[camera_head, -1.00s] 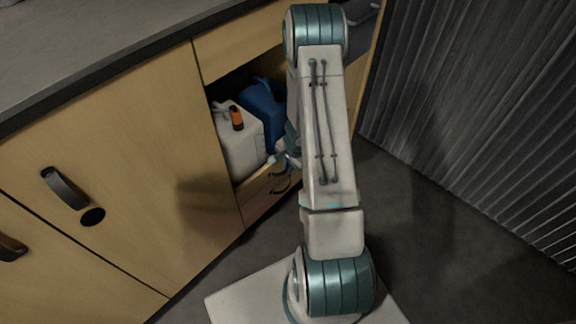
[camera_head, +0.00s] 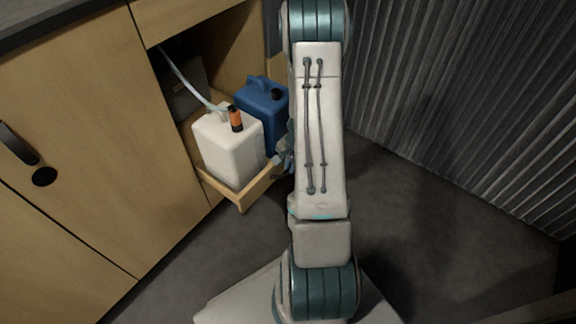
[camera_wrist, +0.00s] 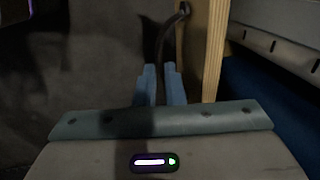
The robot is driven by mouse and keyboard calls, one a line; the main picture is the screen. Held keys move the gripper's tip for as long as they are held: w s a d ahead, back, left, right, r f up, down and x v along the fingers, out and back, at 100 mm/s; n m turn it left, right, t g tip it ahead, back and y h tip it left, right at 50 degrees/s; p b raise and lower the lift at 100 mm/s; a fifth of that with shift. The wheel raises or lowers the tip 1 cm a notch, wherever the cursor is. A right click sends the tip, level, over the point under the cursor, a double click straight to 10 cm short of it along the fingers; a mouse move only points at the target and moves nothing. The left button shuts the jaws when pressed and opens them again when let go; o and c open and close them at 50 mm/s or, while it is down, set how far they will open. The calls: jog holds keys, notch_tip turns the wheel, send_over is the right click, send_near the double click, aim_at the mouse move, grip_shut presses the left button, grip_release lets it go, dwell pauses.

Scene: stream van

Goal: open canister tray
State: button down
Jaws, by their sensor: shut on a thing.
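The canister tray (camera_head: 241,190) is a light wooden pull-out tray, standing out from the open cabinet bay. A white canister (camera_head: 228,150) with an orange-and-black cap and a pale hose stands in it. A blue canister (camera_head: 262,112) stands behind and to its right. In the head view my gripper (camera_head: 284,158) is mostly hidden behind my arm, at the tray's front right. In the wrist view the blue fingers of my gripper (camera_wrist: 161,86) are shut on a dark curved handle (camera_wrist: 163,48), which is fixed to the wooden tray front (camera_wrist: 214,48).
A closed wooden cabinet door (camera_head: 85,130) with a black handle is at left. A dark box (camera_head: 185,88) sits inside the bay. A ribbed dark wall (camera_head: 450,110) bounds the right. Grey floor (camera_head: 420,215) is clear between them.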

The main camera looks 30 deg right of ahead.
jog(key=shift+s+d, duration=0.2)
jog(key=shift+s, duration=0.5)
jog(key=c, duration=1.5)
grip_release()
jog(key=r+p, duration=0.2)
jog(key=r, duration=0.2)
jog(key=s+r+p, duration=0.1)
jog(key=r+p, duration=0.1)
jog(key=r, duration=0.3)
jog(key=s+r+p, duration=0.1)
jog(key=r+p, duration=0.1)
jog(key=r, duration=0.2)
jog(key=shift+s+d+r, duration=0.25)
jog(key=shift+d+r, duration=0.05)
jog(key=shift+d, duration=0.1)
